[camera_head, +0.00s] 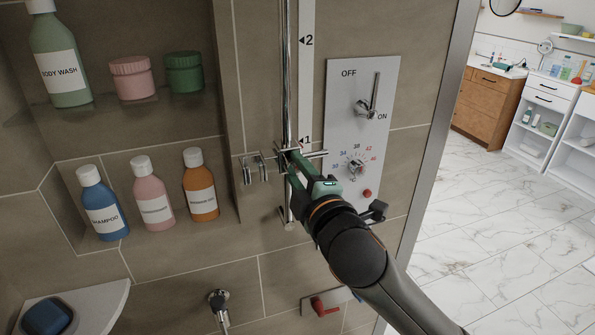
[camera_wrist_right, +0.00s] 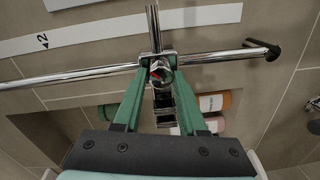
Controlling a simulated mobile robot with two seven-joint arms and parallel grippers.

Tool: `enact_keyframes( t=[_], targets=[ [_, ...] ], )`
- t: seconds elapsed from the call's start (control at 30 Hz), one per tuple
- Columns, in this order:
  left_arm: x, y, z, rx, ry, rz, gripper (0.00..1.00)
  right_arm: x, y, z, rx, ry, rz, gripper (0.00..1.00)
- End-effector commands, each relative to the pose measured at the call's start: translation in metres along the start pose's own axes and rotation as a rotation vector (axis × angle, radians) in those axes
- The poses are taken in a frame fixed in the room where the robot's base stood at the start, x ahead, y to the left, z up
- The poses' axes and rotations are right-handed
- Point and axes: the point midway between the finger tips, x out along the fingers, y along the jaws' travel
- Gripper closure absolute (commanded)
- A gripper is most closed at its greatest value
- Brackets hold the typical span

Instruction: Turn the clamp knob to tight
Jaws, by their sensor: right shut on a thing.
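The chrome clamp (camera_head: 291,148) sits on the vertical chrome slide rail (camera_head: 288,70), near the mark 1 on the white scale strip. My right gripper (camera_head: 287,157) is at the clamp, its green fingers covering most of the knob. In the right wrist view the clamp knob (camera_wrist_right: 161,73) is a small round chrome part with a red mark, between the two fingertips. My right gripper (camera_wrist_right: 161,70) is shut on it there. How tight the knob is cannot be told. My left gripper is not in view.
A chrome hook holder (camera_head: 254,169) juts out left of the clamp. The shower control panel (camera_head: 342,88), with lever and temperature dial, is close on the right. Niches with bottles, such as the blue shampoo (camera_head: 99,203), are on the left. A red-handled valve (camera_head: 325,307) is below.

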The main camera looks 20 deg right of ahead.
Motion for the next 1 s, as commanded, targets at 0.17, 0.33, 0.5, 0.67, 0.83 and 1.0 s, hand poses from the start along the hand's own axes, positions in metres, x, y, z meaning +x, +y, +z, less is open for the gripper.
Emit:
enact_keyframes(
  t=[0.17, 0.33, 0.5, 0.67, 0.83, 1.0],
  targets=[
    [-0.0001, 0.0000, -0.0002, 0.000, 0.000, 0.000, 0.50, 0.0001, 0.0014, 0.0004, 0.004, -0.001, 0.003, 1.00],
    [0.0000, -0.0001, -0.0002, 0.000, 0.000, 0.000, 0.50, 0.0001, 0.0015, 0.0003, 0.003, -0.001, 0.003, 0.56],
    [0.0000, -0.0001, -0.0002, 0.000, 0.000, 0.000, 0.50, 0.0001, 0.0010, 0.0001, 0.002, 0.000, 0.002, 0.37],
    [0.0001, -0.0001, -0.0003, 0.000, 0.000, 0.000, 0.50, 0.0000, 0.0005, 0.0000, 0.002, 0.000, 0.001, 0.29],
    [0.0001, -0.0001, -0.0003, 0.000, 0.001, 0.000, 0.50, 0.0001, 0.0003, 0.0000, 0.001, 0.001, 0.001, 0.29],
    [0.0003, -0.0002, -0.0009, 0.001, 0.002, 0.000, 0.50, 0.0021, 0.0006, 0.0008, 0.001, 0.001, 0.000, 0.29]
  ],
)
